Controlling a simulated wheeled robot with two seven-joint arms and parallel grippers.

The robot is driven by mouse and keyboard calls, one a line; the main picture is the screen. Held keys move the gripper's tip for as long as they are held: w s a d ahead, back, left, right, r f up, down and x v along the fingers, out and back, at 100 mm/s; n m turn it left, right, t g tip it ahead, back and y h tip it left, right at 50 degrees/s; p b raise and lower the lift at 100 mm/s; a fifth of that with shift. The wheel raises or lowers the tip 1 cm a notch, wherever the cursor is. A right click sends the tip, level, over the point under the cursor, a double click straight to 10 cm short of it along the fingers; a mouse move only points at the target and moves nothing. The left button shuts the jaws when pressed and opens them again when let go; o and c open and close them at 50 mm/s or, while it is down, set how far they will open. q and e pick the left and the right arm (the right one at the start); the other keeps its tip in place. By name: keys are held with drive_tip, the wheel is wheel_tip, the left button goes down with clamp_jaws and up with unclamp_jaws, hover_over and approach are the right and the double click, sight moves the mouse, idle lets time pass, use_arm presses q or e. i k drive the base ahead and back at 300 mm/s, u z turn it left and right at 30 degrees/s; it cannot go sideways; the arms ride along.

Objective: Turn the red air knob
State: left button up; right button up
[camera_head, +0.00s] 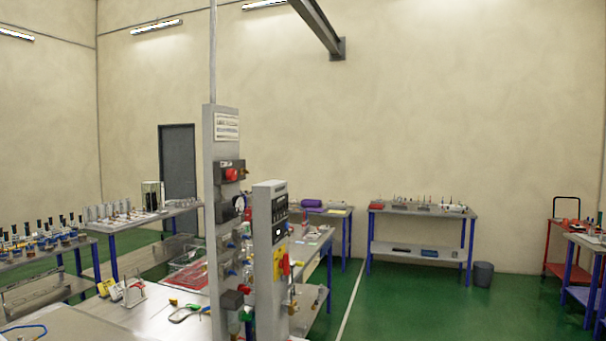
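A tall grey post (222,140) stands left of centre, with several small devices mounted on its right-hand side. A round red knob (231,174) sits on a dark box near the top of these devices. Beside the post, a grey control panel (263,200) carries a red part on a yellow plate (284,264). Another small red part (244,289) shows low on the post. I cannot tell which of these red parts is the air knob. Neither of my grippers is in view.
A metal workbench (150,315) fills the lower left, holding a red tray (190,275) and small tools. Further tables stand left and along the back wall, including a back table (418,210). Green floor (430,310) is clear at the right front. A grey bin (484,273) stands near the wall.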

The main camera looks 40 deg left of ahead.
sight(231, 174)
drive_tip(key=u, duration=0.5)
drive_tip(key=i, duration=1.45)
drive_tip(key=u, duration=1.1)
